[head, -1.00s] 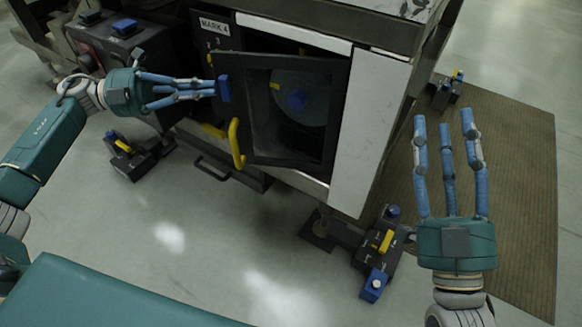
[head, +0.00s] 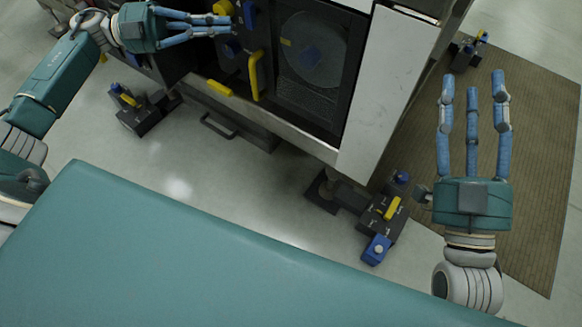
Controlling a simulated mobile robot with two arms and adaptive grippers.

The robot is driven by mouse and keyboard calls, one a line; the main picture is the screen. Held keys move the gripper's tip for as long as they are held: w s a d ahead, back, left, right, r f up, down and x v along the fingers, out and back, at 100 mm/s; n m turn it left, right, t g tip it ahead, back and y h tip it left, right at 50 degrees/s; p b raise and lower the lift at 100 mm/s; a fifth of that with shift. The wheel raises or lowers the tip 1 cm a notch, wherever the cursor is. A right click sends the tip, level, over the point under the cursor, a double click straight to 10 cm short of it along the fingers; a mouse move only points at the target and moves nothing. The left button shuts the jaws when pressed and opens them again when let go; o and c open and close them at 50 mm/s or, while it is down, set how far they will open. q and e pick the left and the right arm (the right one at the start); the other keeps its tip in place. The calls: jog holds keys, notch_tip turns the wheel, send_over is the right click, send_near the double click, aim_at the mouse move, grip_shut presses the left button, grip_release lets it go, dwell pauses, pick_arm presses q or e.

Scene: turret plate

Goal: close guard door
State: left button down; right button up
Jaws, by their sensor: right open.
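The guard door (head: 268,65) is a dark framed door with a mesh window on the front of the machine. A round disc shows behind the window. My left gripper (head: 232,26) is at the door's upper left edge, its fingertips close to the blue piece; contact is unclear. Its fingers point right and lie close together. My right gripper (head: 474,85) is open and empty, right of the machine.
A white panel (head: 390,90) is right of the door. Dark foot units with blue and yellow parts (head: 385,215) stand on the floor at the machine's lower right and lower left (head: 135,108). A brown ribbed mat (head: 545,150) lies at the right.

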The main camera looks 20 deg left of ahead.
pick_arm(q)
jog(key=v, duration=1.2)
jog(key=shift+a, duration=0.15)
